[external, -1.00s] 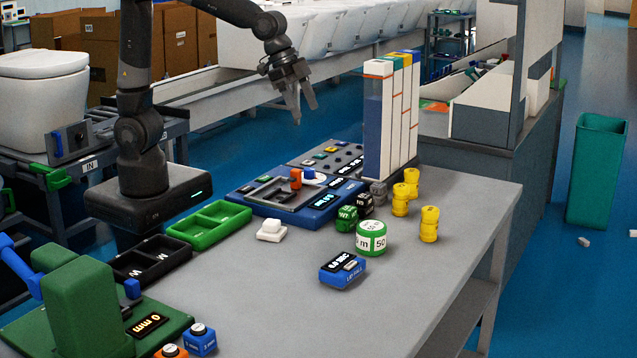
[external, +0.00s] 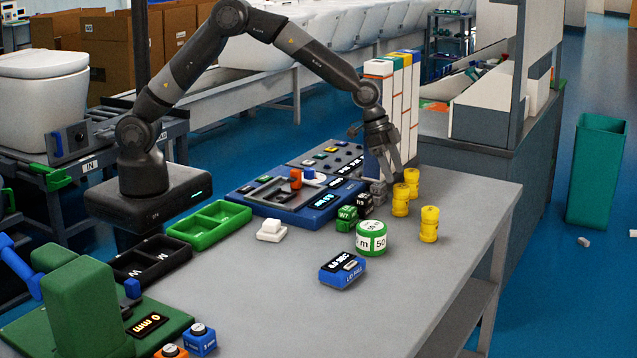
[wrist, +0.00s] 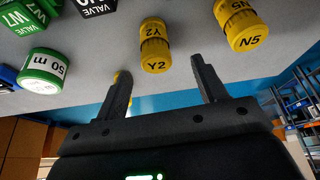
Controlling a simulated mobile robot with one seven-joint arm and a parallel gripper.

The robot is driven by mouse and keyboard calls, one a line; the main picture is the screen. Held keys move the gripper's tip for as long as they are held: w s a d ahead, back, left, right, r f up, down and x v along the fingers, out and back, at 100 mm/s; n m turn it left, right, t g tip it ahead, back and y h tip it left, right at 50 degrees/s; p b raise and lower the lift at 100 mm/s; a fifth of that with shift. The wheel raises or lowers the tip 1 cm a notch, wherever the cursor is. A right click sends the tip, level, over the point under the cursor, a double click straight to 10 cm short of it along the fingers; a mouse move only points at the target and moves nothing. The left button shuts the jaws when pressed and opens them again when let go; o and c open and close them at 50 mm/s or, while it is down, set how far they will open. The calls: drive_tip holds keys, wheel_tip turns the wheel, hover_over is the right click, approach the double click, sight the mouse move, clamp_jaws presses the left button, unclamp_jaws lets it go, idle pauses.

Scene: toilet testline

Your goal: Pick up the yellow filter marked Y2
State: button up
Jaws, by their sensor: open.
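The yellow filter marked Y2 (wrist: 155,48) stands on the grey table; in the external view I take it to be the middle one (external: 400,201) of three yellow filters. The filter marked N5 (wrist: 243,27) is beside it, to its right in the wrist view and just behind it in the external view (external: 411,180). A third yellow filter (external: 429,224) stands nearer the table edge, mostly hidden behind a finger in the wrist view. My gripper (wrist: 160,66) is open and empty. Y2 appears between and beyond its fingertips, apart from them. In the external view my gripper (external: 390,178) hangs beside the filters.
A green-and-white 50 m roll (external: 371,238), green (external: 346,219) and black (external: 364,206) blocks and a grey block (external: 378,191) stand close by. Tall white boxes (external: 388,115) rise behind my gripper. The table's front right is clear.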

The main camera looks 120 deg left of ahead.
sight(408, 214)
drive_tip(key=x, duration=0.9)
drive_tip(key=shift+d+f, duration=0.2)
drive_tip(key=shift+d, duration=0.1)
drive_tip(key=shift+c, duration=0.5)
drive_tip(key=c, duration=1)
drive_tip(key=shift+r, duration=0.1)
